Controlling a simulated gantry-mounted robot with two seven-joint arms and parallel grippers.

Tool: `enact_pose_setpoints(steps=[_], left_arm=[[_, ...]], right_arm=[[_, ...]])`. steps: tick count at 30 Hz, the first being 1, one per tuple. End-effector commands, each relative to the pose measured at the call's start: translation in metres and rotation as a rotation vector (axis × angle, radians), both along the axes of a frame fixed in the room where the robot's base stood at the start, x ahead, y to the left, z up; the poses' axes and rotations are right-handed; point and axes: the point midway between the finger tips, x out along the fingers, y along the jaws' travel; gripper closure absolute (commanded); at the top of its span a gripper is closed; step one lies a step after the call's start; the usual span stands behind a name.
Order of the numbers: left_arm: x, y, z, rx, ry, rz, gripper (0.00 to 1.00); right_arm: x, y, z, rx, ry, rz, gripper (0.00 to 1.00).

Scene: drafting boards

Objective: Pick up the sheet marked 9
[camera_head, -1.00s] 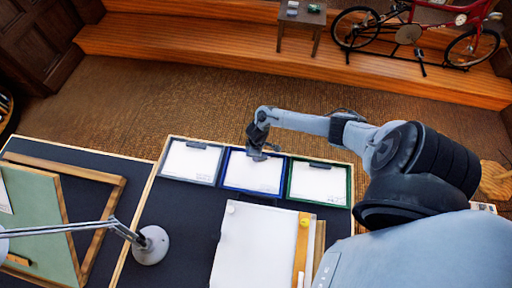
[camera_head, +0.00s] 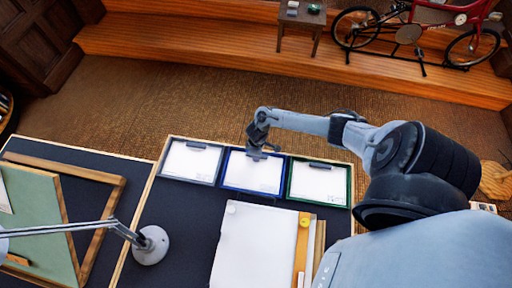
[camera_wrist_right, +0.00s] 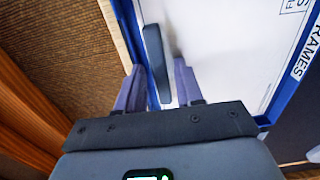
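Three framed trays with white sheets lie in a row: a grey one (camera_head: 167,177), a blue one (camera_head: 226,168) and a green one (camera_head: 347,188). The print on the sheets is too small in the head view to find a 9. My right gripper (camera_head: 258,150) is at the far edge of the blue tray. In the right wrist view, its fingers (camera_wrist_right: 164,82) are apart, on either side of a dark bar (camera_wrist_right: 154,55) along the blue frame. My left gripper is not in view.
A large white sheet (camera_head: 252,245) lies nearer on the dark board, with a yellow knob (camera_head: 304,221) and wooden strip at its right. A lamp base (camera_head: 150,245) stands to the left. A green panel (camera_head: 35,225) lies farther left.

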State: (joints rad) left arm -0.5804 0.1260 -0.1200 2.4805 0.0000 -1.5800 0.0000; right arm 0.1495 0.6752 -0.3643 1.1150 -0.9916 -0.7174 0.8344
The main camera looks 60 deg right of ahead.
Motion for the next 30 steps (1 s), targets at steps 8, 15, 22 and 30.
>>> enact_pose_setpoints(steps=[8, 15, 22, 30], left_arm=[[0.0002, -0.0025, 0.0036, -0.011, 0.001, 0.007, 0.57], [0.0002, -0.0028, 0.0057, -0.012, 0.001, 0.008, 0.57], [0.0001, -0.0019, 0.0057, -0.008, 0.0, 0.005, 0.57], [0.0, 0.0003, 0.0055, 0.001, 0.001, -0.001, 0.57]], right_arm=[[0.0001, 0.0001, 0.0012, 0.0, 0.0, 0.0, 0.64], [0.0002, 0.0002, 0.0017, 0.0, 0.0, 0.0, 0.64], [0.0002, 0.0002, 0.0014, 0.0, 0.0, 0.0, 0.64], [0.0001, 0.0, 0.0014, 0.0, 0.0, 0.0, 0.84]])
